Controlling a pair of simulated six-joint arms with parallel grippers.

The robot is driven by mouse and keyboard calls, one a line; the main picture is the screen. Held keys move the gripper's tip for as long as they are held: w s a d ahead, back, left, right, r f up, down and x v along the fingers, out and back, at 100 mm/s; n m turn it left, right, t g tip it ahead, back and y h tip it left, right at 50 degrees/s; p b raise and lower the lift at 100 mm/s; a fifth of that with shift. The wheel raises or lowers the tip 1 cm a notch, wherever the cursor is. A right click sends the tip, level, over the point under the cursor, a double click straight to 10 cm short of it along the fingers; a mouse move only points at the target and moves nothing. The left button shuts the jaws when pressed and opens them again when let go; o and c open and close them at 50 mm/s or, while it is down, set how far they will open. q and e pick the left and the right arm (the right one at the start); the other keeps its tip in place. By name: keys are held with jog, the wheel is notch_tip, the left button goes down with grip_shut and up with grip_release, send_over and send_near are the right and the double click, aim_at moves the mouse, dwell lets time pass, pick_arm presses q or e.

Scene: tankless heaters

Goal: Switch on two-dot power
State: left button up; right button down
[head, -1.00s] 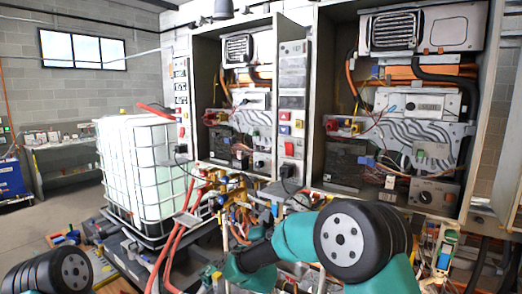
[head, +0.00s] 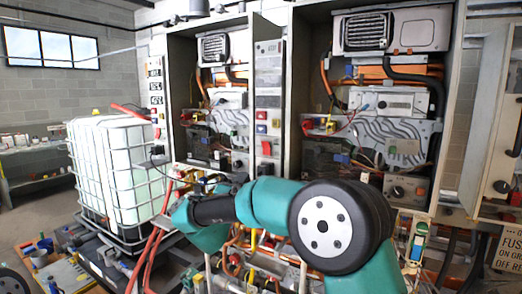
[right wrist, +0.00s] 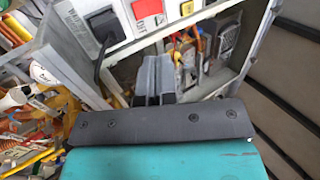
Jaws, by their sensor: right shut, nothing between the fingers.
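The middle control column (head: 268,85) between the two open heater cabinets carries a blue switch (head: 262,129), a red switch (head: 266,149) and a black plug. Another column of switches (head: 155,95) stands at the left cabinet. No two-dot mark is readable. My right gripper (right wrist: 153,80) is shut and empty in the right wrist view. In the head view my right arm hides the area below the middle column. My left gripper is out of view.
The right heater cabinet (head: 455,110) is open, with hoses and a grey box (head: 407,190) inside. A white caged tank (head: 115,170) stands at left. Pipes and red hoses (head: 150,250) crowd the space below the cabinets.

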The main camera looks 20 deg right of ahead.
aim_at(266, 143)
jog(key=x, duration=1.4)
